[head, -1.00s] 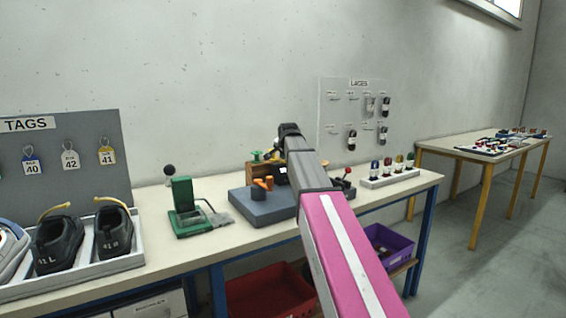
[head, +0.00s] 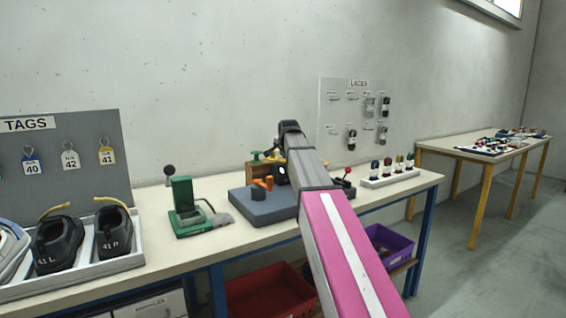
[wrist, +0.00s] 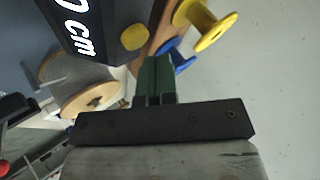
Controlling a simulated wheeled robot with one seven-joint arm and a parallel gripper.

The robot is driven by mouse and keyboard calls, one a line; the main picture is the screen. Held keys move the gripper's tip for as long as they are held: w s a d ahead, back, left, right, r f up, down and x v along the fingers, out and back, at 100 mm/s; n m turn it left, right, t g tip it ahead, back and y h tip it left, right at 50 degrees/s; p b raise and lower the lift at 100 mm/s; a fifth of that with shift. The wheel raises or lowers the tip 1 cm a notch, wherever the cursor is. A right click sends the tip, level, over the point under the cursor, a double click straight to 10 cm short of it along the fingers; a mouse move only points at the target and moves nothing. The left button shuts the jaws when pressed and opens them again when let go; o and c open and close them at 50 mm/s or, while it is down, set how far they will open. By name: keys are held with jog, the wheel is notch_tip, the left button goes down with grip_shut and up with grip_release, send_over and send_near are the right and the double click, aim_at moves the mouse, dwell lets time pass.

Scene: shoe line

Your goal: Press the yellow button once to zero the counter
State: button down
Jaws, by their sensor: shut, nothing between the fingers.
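In the wrist view the black counter (wrist: 82,25) lies at the upper left, with white lettering that reads "cm" after a partly cut-off digit. The yellow button (wrist: 135,37) is a small rounded knob at the counter's right edge. My gripper (wrist: 153,62) is shut and empty. Its dark green fingertips lie just below the button in the picture, and I cannot tell whether they touch it. In the head view my arm hides the gripper and most of the counter's area.
A yellow spool (wrist: 208,25), a blue part (wrist: 180,58) and a wooden-ended grey reel (wrist: 85,85) are close around my fingers. A green press (head: 190,207) stands left of the dark grey block (head: 262,210) on the bench. A lace board (head: 352,112) is behind.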

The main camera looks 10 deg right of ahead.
aim_at(284, 161)
jog(key=shift+r, duration=0.15)
jog(key=shift+r, duration=2.45)
jog(key=shift+s, duration=0.1)
